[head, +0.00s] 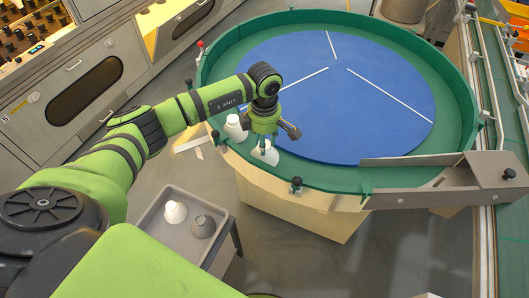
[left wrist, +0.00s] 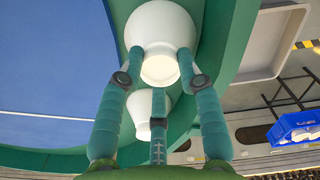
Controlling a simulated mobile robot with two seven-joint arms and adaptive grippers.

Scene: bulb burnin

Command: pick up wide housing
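My left gripper (head: 270,136) is over the green rim of the round turntable, with its fingers spread. A white housing (head: 265,153) stands on the rim just below it. In the left wrist view this white housing (left wrist: 162,28) has a wide round body and a narrower pale end, and lies just beyond my left gripper (left wrist: 160,84). Two fingers are at its sides; I cannot tell whether they touch it. A second white housing (head: 236,127) stands beside it to the left and shows smaller in the wrist view (left wrist: 142,115). My right gripper is not in view.
The turntable has a blue disc (head: 350,110) with white lines. A grey tray (head: 153,232) at lower left holds a white housing (head: 175,212) and a grey one (head: 202,226). A metal chute (head: 440,187) and green conveyor (head: 497,80) are at right. The blue disc is clear.

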